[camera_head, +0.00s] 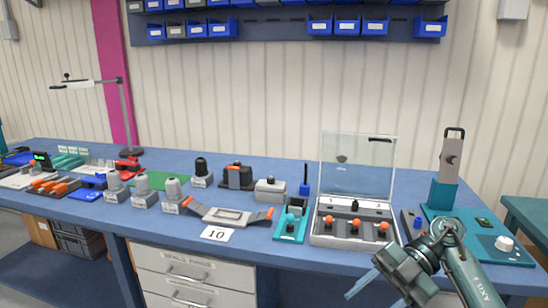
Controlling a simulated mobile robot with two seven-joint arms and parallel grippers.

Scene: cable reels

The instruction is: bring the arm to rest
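My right gripper (378,294) is at the bottom right, in front of the bench's front edge, with its arm coming in from the lower right corner. Its two pale fingers point down and left. They look spread apart with nothing between them; the lower finger is partly cut off by the frame. My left gripper is not in view. The blue workbench (250,245) runs across the scene behind my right arm.
A case with a raised clear lid (357,165) stands behind the gripper. A teal fixture (444,193) stands right of it. A tray with orange ends (229,216), several grey parts and a lamp (127,115) line the bench. Drawers (190,275) are below.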

